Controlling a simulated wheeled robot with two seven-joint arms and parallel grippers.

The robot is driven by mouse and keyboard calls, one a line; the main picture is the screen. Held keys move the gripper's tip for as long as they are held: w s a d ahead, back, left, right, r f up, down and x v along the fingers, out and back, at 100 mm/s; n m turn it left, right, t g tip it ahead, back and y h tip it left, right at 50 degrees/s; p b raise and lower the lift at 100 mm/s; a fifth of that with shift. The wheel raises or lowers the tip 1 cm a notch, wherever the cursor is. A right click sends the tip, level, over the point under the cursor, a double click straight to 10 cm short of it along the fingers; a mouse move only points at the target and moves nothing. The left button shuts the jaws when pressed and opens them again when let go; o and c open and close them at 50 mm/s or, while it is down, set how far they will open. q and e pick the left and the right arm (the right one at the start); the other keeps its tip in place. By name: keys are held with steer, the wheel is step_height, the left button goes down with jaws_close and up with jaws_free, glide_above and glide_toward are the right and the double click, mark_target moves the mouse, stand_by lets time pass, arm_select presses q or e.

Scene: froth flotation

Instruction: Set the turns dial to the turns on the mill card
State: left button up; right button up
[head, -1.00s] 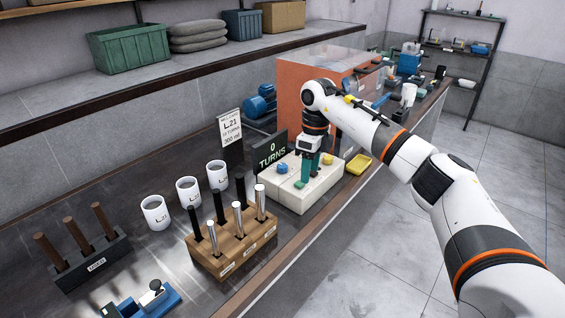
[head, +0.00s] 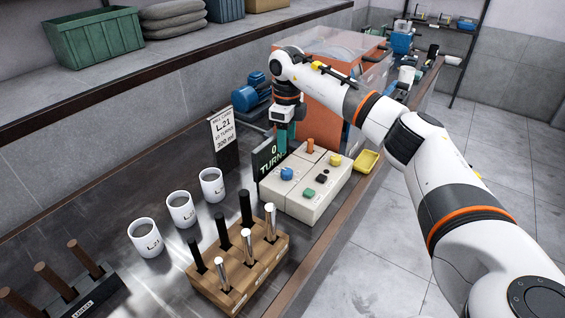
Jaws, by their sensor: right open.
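The mill card (head: 225,133) stands upright on the bench. It reads L21, a turns line too small to read surely, and 300 ml. A dark TURNS display (head: 268,160) shows 0. Beside it is a pale control box (head: 305,203) with a blue knob (head: 287,174), a green button (head: 309,193), a yellow knob (head: 335,160), a small black control and an orange upright piece. I cannot tell surely which is the turns dial. My right gripper (head: 282,150) points down with teal fingers, open, above the box's far left corner by the display, apart from the blue knob. My left gripper is out of view.
A wooden rack (head: 240,270) of black and silver rods stands in front left of the box. White cups (head: 180,209) stand behind the rack. A yellow tray (head: 367,161) lies right of the box. An orange machine (head: 320,120) and blue motor (head: 250,95) stand behind.

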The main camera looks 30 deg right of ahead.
steer(key=p, duration=0.2)
glide_above(287, 171)
steer(key=f, duration=0.4)
steer(key=shift+s+d+f, duration=0.1)
steer(key=shift+s+f, duration=0.15)
steer(key=shift+f, duration=0.1)
steer(key=f, duration=0.3)
steer(key=f+p, duration=0.1)
steer(key=shift+w+f, duration=0.2)
steer(key=shift+w, duration=0.15)
steer(key=shift+s+f, duration=0.1)
steer(key=shift+f, duration=0.4)
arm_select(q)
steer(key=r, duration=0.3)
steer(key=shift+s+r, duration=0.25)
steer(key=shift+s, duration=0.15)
arm_select(e)
steer(key=shift+f, duration=0.15)
steer(key=c, duration=1)
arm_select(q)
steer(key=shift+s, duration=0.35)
